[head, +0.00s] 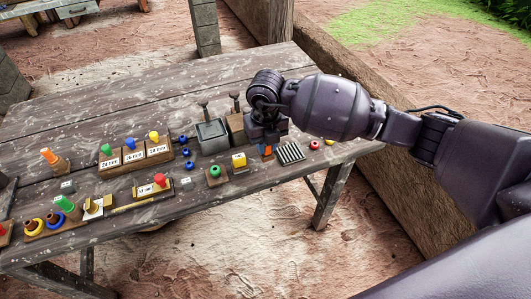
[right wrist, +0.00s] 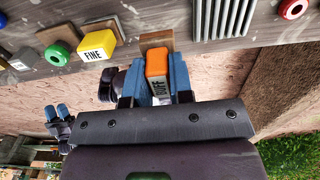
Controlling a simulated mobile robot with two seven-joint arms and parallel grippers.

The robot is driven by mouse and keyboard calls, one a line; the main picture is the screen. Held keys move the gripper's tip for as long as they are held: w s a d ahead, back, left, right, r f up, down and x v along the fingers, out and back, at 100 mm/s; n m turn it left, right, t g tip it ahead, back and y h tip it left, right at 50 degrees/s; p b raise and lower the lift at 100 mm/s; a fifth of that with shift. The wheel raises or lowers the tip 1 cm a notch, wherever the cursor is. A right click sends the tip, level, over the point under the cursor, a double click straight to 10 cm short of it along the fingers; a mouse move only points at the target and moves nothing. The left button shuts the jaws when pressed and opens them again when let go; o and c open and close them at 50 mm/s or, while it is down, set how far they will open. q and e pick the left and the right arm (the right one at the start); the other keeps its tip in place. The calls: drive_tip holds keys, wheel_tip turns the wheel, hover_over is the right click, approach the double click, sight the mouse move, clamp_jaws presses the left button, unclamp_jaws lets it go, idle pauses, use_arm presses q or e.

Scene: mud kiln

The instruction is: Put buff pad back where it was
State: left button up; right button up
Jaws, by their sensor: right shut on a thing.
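The buff pad is an orange block (right wrist: 157,64) with "BUFF" on its front, between the blue fingertips of my right gripper (right wrist: 157,86), which is shut on it. In the head view, a bit of orange shows at the right gripper (head: 266,150), low over the table's front edge. A small wooden base (right wrist: 157,39) lies right behind the pad in the right wrist view; I cannot tell whether the pad touches it. My left gripper (right wrist: 57,112) seems to show small at the lower left of the right wrist view, away from the table; its opening is unclear.
A yellow "FINE" block (head: 239,160) on a wooden base stands left of the right gripper, with a green ring (head: 215,172) beyond it. A grey ridged rack (head: 290,153) is close on the right, then a red ring (head: 314,145). Grey and brown bins (head: 212,137) stand behind.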

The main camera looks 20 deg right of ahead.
wheel_tip(320, 180, down, 4)
drive_tip(key=shift+r+b, duration=0.2)
drive_tip(key=shift+b, duration=0.1)
drive_tip(key=shift+f, duration=0.3)
drive_tip(key=shift+r, duration=0.1)
drive_tip(key=shift+f, duration=0.2)
drive_tip(key=o, duration=0.8)
drive_tip(key=shift+r, duration=0.15)
wheel_tip(320, 180, up, 11)
drive_tip(key=shift+f+p, duration=0.1)
drive_tip(key=shift+p, duration=1)
drive_tip(key=shift+r, duration=0.65)
